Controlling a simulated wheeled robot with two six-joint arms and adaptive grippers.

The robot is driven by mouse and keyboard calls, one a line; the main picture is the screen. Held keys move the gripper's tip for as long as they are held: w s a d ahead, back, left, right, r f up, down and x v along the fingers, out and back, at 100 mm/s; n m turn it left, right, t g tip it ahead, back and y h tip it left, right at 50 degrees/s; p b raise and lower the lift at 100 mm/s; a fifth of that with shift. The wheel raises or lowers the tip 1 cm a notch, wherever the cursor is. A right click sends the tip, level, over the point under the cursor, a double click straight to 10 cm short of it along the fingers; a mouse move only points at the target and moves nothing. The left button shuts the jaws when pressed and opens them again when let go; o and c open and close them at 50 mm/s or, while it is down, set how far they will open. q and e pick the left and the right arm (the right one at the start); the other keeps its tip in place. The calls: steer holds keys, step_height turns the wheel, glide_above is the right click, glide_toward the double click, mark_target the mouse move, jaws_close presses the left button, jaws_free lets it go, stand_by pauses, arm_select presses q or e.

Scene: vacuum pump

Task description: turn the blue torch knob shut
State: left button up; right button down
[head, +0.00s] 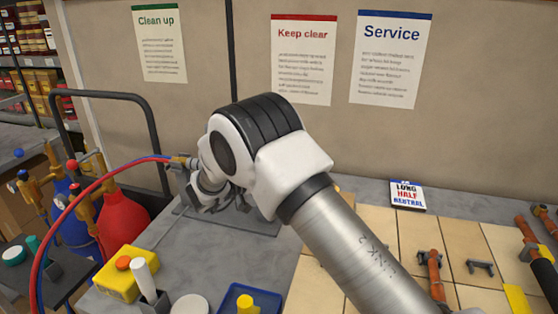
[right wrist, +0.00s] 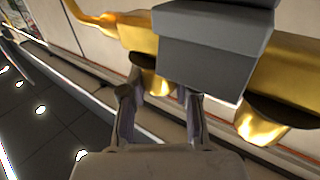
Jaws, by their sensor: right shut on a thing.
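The brass torch (head: 178,161) lies at the back of the bench, with the red and blue hoses running to it from the left. Most of it is hidden behind my right arm in the head view. In the right wrist view the brass torch body (right wrist: 272,72) passes through a grey holder block (right wrist: 212,48). My right gripper (right wrist: 156,95) has its fingertips at a brass stub under the torch and is closed on the small knob there. The knob's blue colour does not show between the fingers. My left gripper is not in view.
Blue and red gas cylinders (head: 122,222) stand at the left in a dark cart. A yellow box (head: 122,273), a white cylinder in a holder and a blue tray (head: 230,300) sit at the bench front. Copper pipe pieces (head: 436,272) lie on tan tiles at the right.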

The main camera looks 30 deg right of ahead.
steer(key=shift+f+m+g, duration=0.15)
steer(key=shift+m+g, duration=0.85)
steer(key=shift+g, duration=0.5)
steer(key=c, duration=1.1)
jaws_free()
steer(key=shift+c, duration=0.2)
steer(key=o, duration=0.3)
steer(key=shift+d, duration=0.3)
